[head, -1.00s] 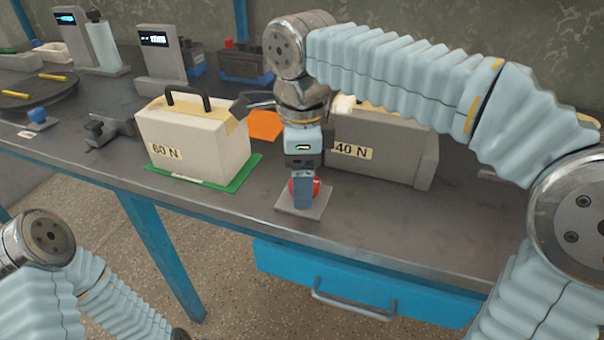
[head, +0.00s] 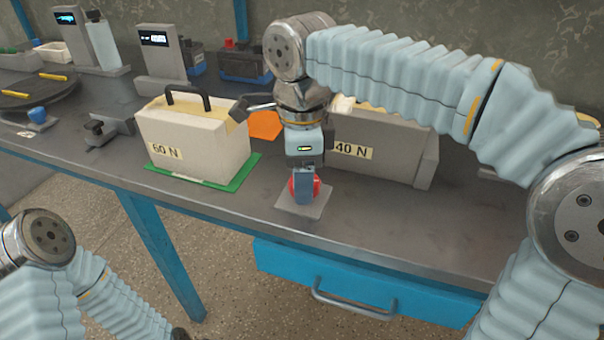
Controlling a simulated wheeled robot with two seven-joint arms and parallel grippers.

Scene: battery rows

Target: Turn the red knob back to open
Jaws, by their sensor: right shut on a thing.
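The red knob (head: 316,186) stands on a small grey plate (head: 312,209) near the front edge of the bench. My right gripper (head: 304,192) points down over it and is shut on it. The fingers hide the middle of the knob, and red shows on both sides of them. I cannot tell from this view which way the knob is set. My left arm shows at the lower left, below the bench, and its gripper is out of the picture.
A white box marked 60 N (head: 190,142) stands on a green mat (head: 246,174) left of the knob. A grey box marked 40 N (head: 385,155) is close behind on the right. A blue knob (head: 38,114) is at the far left. The bench front right of the plate is clear.

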